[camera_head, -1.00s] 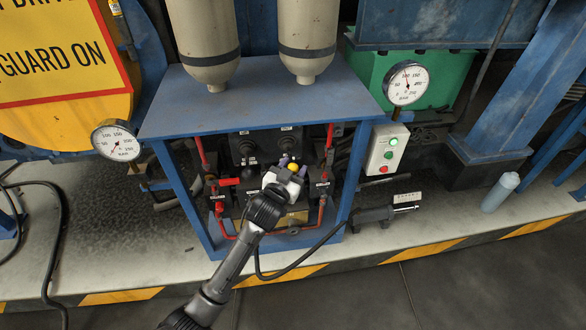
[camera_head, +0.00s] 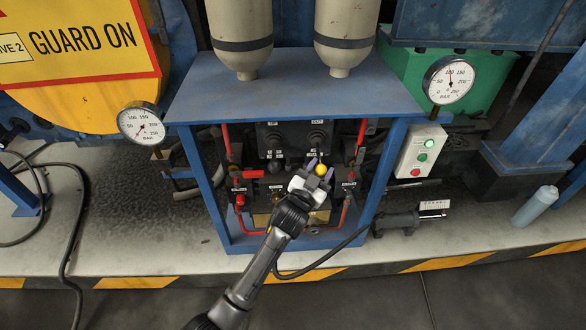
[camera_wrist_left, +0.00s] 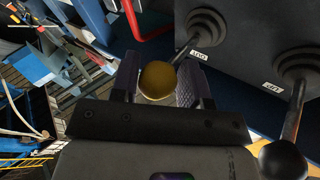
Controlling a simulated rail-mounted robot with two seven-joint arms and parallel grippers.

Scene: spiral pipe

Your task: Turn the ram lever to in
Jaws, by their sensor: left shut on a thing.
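The ram lever seems to be the right-hand one on the dark valve block (camera_head: 292,137) inside the blue frame. Its yellow ball knob (camera_head: 321,170) shows between the fingers of my left gripper (camera_head: 319,171). In the left wrist view the knob (camera_wrist_left: 158,80) sits between the two finger pads, with the gripper (camera_wrist_left: 157,88) shut on it. The lever's shaft runs from the knob up to a rubber boot (camera_wrist_left: 207,25), beside a white label that seems to read OUT. A second lever with a black knob (camera_wrist_left: 283,160) stands to the right, apart from the gripper. My right gripper is not in view.
Red pipes (camera_head: 228,140) and a red-handled valve (camera_head: 250,174) flank the block. The blue bench top (camera_head: 290,85) with two beige cylinders overhangs it. Pressure gauges (camera_head: 141,123) stand at both sides. A button box (camera_head: 421,151) is at right, and a hose crosses the floor edge.

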